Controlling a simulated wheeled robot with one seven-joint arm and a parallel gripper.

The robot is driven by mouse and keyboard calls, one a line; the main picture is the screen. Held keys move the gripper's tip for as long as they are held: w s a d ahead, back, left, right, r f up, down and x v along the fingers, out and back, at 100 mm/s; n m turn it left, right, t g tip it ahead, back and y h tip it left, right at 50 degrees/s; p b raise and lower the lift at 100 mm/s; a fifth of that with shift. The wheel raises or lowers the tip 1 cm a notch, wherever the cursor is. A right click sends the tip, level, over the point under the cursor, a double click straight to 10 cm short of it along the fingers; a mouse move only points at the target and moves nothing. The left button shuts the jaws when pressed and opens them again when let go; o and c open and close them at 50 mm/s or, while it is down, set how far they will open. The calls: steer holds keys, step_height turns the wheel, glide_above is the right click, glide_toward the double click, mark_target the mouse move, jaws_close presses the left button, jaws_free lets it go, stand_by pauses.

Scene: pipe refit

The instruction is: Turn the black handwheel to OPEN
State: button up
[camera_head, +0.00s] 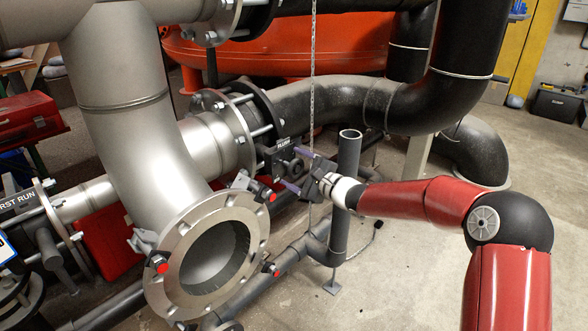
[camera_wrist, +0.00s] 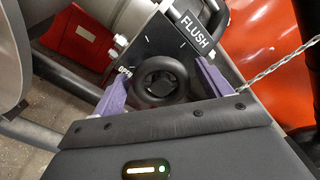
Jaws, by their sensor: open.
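The black handwheel (camera_wrist: 161,80) sits on a dark plate (camera_wrist: 150,38) in the wrist view, with a "FLUSH" label (camera_wrist: 194,30) above it and an "OPEN" mark (camera_wrist: 124,72) at its left. My gripper (camera_wrist: 160,82) is open, with one purple finger on each side of the wheel. I cannot tell whether the fingers touch its rim. In the head view the handwheel (camera_head: 297,167) is small and dark beside the big flange, and my gripper (camera_head: 292,170) reaches it from the right.
A hanging chain (camera_head: 313,75) passes close to my gripper. An upright grey pipe (camera_head: 348,165) stands near my wrist. A large open flange (camera_head: 160,285) with red-tipped clamps is at the front left. Clear floor (camera_head: 415,265) lies below my arm.

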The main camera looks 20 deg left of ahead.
steer(key=shift+w+a, duration=0.25)
steer(key=shift+a, duration=0.25)
steer(key=c, duration=1)
